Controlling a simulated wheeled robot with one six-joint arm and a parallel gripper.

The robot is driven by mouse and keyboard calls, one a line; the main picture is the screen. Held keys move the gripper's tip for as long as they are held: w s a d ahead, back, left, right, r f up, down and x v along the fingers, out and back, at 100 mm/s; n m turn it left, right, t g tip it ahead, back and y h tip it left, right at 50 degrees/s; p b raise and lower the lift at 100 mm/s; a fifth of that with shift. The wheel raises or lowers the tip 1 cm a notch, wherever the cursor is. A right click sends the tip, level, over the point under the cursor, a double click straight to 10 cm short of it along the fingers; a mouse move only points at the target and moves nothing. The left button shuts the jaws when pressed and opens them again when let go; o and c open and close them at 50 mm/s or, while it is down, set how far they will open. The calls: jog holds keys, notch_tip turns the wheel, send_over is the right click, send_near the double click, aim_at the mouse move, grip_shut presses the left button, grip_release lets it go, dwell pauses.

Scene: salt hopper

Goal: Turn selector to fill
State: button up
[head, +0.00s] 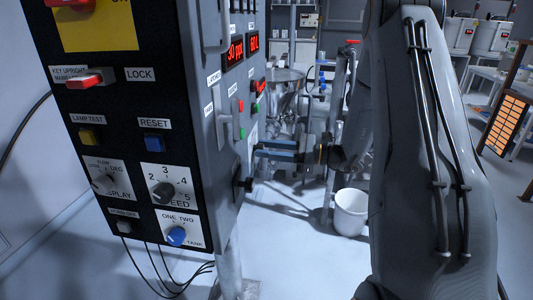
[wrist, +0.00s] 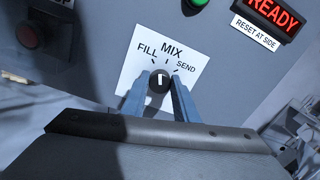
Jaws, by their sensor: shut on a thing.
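The selector (wrist: 160,82) is a small round black knob with a white mark, on a white plate (wrist: 138,72) lettered FILL, MIX and SEND in the wrist view. Its mark points up in the picture, seemingly between the FILL and MIX letters; the exact position is hard to tell. My gripper (wrist: 160,93) has its two blue fingers shut on the knob, one on each side. In the head view my gripper (head: 268,151) reaches the side face of the grey cabinet (head: 222,150) from the right. The selector cannot be made out there.
A lit red READY sign (wrist: 273,16) and a green button (wrist: 194,2) are above the plate. The cabinet's black front panel (head: 130,140) carries other knobs and switches. A white bucket (head: 350,212) stands on the floor behind.

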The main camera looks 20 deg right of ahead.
jog(key=shift+n+b, duration=1.2)
jog(key=shift+n, duration=0.9)
jog(key=o, duration=1.1)
jog(key=shift+c, duration=0.2)
jog(key=b+v, duration=0.1)
jog(key=v, duration=0.7)
jog(key=shift+a, duration=0.1)
